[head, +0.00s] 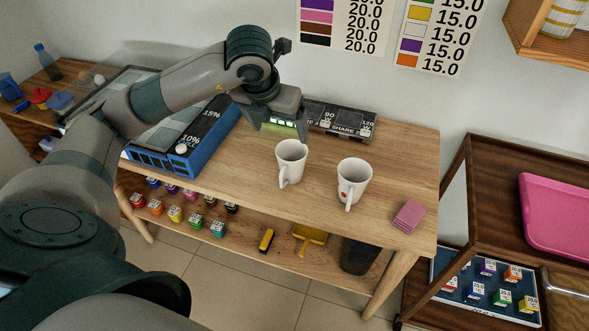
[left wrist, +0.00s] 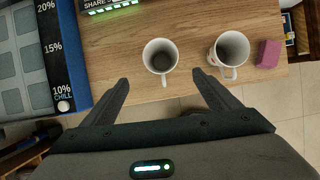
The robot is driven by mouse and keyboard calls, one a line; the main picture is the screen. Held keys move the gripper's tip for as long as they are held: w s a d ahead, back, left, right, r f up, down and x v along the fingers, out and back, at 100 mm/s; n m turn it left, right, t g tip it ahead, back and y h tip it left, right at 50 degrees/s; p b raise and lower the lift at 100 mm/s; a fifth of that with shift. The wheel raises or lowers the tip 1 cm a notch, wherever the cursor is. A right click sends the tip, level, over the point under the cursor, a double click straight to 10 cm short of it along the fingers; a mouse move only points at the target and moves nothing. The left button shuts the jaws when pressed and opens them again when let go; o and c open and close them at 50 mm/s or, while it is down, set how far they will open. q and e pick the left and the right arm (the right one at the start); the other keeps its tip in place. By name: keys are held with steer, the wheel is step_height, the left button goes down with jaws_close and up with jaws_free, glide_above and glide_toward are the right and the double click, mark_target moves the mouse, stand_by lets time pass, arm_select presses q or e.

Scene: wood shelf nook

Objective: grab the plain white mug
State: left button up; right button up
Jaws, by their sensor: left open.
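The plain white mug (head: 293,160) stands upright on the wooden table, with its handle toward the front edge. It also shows in the left wrist view (left wrist: 160,58), empty, with its handle toward my gripper. A second white mug (head: 354,181) with a red mark on its side stands to its right, apart from it; the left wrist view shows it too (left wrist: 231,52). My left gripper (head: 280,131) is open and empty, above and behind the plain mug in the head view. In the left wrist view the plain mug lies just beyond the gap between the fingertips (left wrist: 160,78).
A pink block (head: 409,216) sits near the table's right end. A blue-framed board (head: 190,140) lies left of the mugs, and a dark sign strip (head: 340,120) stands behind. A dark shelf unit (head: 500,180) stands right.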

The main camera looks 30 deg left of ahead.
arm_select(q)
steer(key=shift+w+f, duration=0.3)
steer(key=shift+f, duration=0.3)
arm_select(e)
steer(key=shift+w+a+f+t, duration=0.1)
steer(key=shift+w+a+t, duration=0.1)
steer(key=shift+w, duration=0.4)
steer(key=shift+w+a+f+t, duration=0.1)
steer(key=shift+w+a, duration=0.05)
steer(key=shift+w, duration=0.45)
arm_select(q)
steer(key=p, duration=0.3)
glide_toward(289, 152)
steer(key=f, duration=0.1)
steer(key=d+f, duration=0.1)
steer(key=f, duration=0.2)
steer(key=shift+d+f, duration=0.3)
steer(key=shift+d, duration=0.1)
arm_select(e)
steer(key=s+d+f+g, duration=0.1)
steer(key=s+d+g, duration=0.2)
steer(key=s, duration=0.8)
steer(key=shift+s+d+h, duration=0.25)
steer(key=shift+d+h, duration=0.15)
steer(key=shift+d, duration=0.4)
steer(key=shift+f, duration=0.1)
